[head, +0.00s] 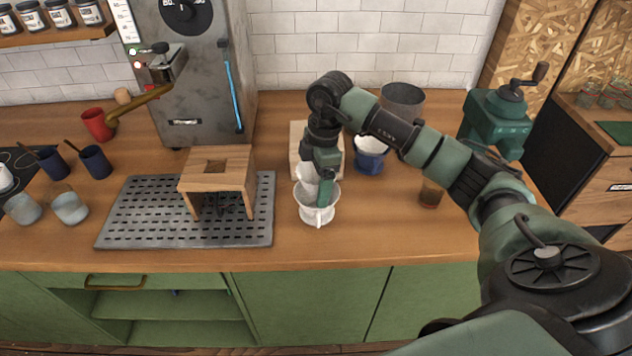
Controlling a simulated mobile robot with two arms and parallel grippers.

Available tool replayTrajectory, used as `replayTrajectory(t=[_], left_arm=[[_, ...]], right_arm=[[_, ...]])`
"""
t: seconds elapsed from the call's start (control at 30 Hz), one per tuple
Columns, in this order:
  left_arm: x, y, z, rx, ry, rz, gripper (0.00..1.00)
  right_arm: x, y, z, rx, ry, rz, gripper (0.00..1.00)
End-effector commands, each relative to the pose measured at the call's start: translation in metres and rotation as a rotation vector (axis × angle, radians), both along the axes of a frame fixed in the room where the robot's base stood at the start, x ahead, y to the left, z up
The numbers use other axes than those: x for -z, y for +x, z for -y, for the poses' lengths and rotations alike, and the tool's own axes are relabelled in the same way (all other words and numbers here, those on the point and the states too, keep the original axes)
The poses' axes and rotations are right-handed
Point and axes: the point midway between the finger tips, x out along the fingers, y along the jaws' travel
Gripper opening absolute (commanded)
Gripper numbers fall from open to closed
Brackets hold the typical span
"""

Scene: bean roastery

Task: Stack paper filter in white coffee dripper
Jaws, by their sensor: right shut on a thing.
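The white coffee dripper (317,217) stands on the wooden counter near the middle of the head view, its handle facing me. My right gripper (318,188) points down over the dripper, with its fingertips at or inside the dripper's mouth. It is shut on the white paper filter (305,179), which shows at the left side of the fingers. The filter's lower part is hidden, so I cannot tell whether it touches the dripper's inner wall. My left gripper is out of view.
A wooden board (297,150) lies behind the dripper. A blue cup (370,163) with white contents and a grey pot (403,100) stand behind right. A perforated metal tray (130,225) with a wooden stand (216,165) is left. A brown glass (431,194) and green grinder (497,117) are right.

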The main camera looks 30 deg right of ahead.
Motion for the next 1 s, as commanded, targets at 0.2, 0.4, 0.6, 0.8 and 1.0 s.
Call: replayTrajectory(t=[0.2, 0.4, 0.6, 0.8, 1.0], left_arm=[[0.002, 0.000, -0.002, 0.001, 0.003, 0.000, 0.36], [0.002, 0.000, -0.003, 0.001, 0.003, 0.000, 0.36], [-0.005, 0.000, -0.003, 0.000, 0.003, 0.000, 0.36], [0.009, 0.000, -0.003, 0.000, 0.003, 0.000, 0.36], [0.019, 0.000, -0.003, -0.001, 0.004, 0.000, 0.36]], right_arm=[[0.010, -0.004, -0.001, -0.002, -0.003, -0.016, 1.00], [0.012, -0.005, -0.001, -0.003, -0.003, -0.020, 1.00], [-0.001, -0.005, -0.002, -0.003, -0.002, -0.020, 1.00], [-0.038, -0.003, 0.003, -0.002, -0.002, -0.009, 1.00], [-0.085, -0.004, 0.008, -0.001, -0.002, -0.006, 1.00]])
